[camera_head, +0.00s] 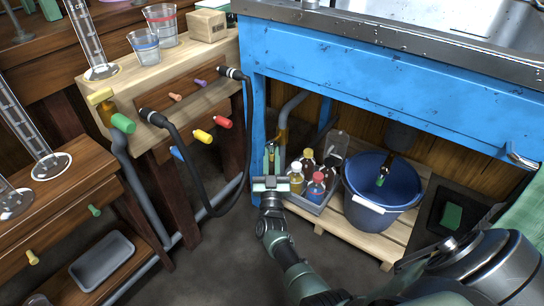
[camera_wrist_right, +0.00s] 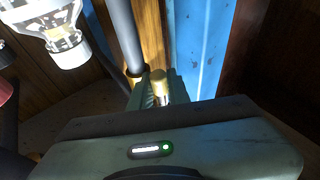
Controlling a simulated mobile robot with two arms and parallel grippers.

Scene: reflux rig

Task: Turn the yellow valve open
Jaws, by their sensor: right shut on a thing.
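My right gripper (camera_head: 271,160) reaches under the blue sink bench, near its left leg. Its green fingers are shut on a small yellow piece, which I take to be the yellow valve (camera_wrist_right: 161,84). In the right wrist view the fingers (camera_wrist_right: 152,92) stand around this piece, beside a grey pipe (camera_wrist_right: 125,35). Most of the valve is hidden by the fingers and the wrist housing, so I cannot tell how far it is turned. My left gripper is not in view.
A grey tray (camera_head: 311,207) of bottles stands just right of the gripper, with a blue bucket (camera_head: 374,211) beyond it on a pallet. A black hose (camera_head: 187,170) loops from the wooden bench at left. Another yellow knob (camera_head: 203,136) sits on that bench's front.

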